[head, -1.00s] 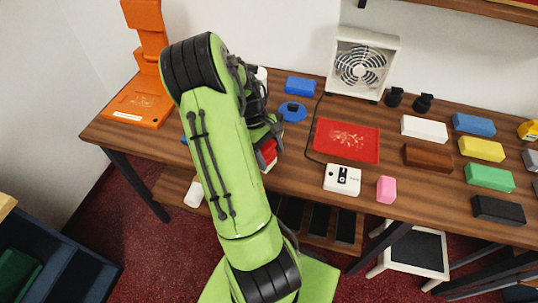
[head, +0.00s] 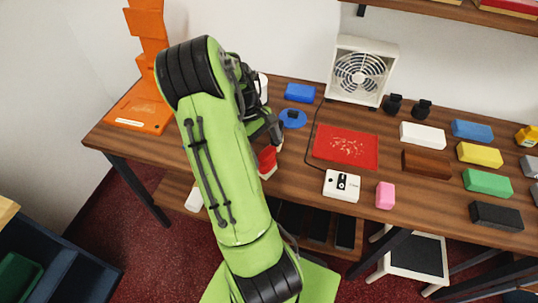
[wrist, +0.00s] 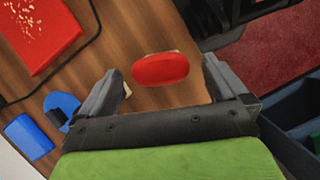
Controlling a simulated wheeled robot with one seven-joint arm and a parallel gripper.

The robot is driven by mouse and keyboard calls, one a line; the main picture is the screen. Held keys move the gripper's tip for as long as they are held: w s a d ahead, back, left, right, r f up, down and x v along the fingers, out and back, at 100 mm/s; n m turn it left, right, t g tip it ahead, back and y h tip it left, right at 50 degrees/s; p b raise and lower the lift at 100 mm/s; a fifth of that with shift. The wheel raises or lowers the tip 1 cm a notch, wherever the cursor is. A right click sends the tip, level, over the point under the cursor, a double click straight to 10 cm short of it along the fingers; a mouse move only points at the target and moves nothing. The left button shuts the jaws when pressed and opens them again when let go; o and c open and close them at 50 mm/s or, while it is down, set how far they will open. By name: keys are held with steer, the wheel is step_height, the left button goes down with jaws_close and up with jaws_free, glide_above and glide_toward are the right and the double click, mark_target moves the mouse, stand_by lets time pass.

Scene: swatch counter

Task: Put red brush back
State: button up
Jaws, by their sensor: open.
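A red rounded thing, which looks like the red brush (head: 267,158), stands at the table's front edge beside my arm in the head view. A pale part shows below it. In the wrist view its red oval top (wrist: 160,69) lies between the fingertips, with pale bits beyond its edge. My gripper (wrist: 162,76) is open, one finger on each side of the red top, with gaps showing on both sides. In the head view my arm hides part of the gripper and the spot around the brush.
A red tray (head: 345,148), a white device (head: 341,185) and a pink block (head: 385,195) lie to the right. A blue round piece (head: 292,118) and a blue block (head: 299,93) are behind. A fan (head: 361,70) stands at the back. Several coloured blocks fill the right side.

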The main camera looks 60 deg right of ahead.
steer(key=a+p+v, duration=0.1)
steer(key=p+v, duration=0.1)
steer(key=v, duration=0.6)
steer(key=w+a+r+t, duration=0.2)
steer(key=w+a+r, duration=0.3)
steer(key=a, duration=0.2)
steer(key=s+a+r+n+t, duration=0.1)
steer(key=s+a+r+t, duration=0.2)
steer(key=a, duration=0.9)
steer(key=s+a+r+n+t+h, duration=0.1)
steer(key=s+a+r+t, duration=0.2)
steer(key=a, duration=0.9)
steer(key=shift+s+a+n+t, duration=0.25)
steer(key=shift+s+n+t, duration=0.1)
steer(key=shift+t, duration=0.55)
steer(key=shift+r, duration=0.1)
